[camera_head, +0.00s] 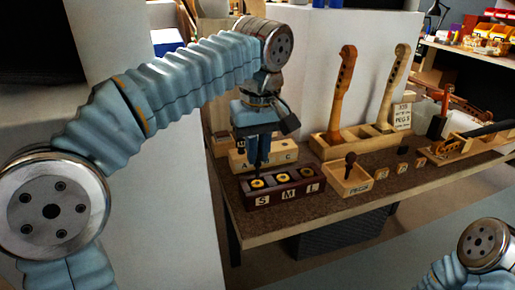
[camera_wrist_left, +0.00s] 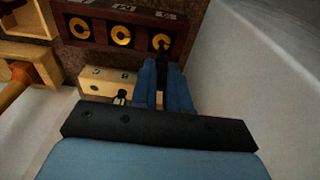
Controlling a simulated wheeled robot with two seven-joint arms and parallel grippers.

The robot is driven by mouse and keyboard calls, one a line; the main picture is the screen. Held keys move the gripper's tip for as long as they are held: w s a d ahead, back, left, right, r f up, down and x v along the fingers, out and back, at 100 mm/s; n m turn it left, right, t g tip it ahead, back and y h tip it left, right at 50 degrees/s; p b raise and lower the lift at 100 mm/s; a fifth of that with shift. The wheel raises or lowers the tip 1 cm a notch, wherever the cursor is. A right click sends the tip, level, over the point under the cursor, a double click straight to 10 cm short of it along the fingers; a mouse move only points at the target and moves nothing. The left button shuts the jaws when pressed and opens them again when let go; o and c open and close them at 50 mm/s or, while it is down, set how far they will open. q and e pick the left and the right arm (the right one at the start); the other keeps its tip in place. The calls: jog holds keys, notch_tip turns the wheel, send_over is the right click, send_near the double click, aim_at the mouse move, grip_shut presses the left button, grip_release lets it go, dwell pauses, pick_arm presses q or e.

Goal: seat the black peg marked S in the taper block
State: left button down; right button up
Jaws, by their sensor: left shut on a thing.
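The taper block (camera_head: 290,197) is dark red-brown, with yellow-ringed holes over the labels S, M and L. It also lies across the top of the left wrist view (camera_wrist_left: 99,31). My left gripper (camera_head: 258,160) is above the S end, fingers pointing down, shut on a slim black peg (camera_wrist_left: 161,62). The peg looks about upright, its tip at the S hole's ring (camera_head: 257,184). I cannot tell whether the tip is inside the hole or just over it. The gripper hides most of the peg, and its S mark does not show. My right gripper is out of view.
A pale wooden block (camera_head: 278,157) with letters stands right behind the taper block. A PEGS box (camera_head: 348,183) with a dark peg (camera_head: 349,163) stands to the right. Violin necks (camera_head: 342,95) rise from a wooden stand behind. Small labelled pieces (camera_head: 401,168) lie farther right.

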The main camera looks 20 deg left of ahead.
aim_at(258, 162)
pick_arm(q)
jog(key=shift+f+b, duration=1.8)
jog(key=shift+f, duration=0.75)
jog(key=c, duration=1)
grip_release()
jog(key=shift+c, duration=0.2)
notch_tip(258, 162, up, 14)
jog(key=s+p, duration=0.1)
jog(key=p, duration=0.4)
jog(key=shift+s+d, duration=0.2)
jog(key=shift+d, duration=0.2)
jog(key=shift+f, duration=0.1)
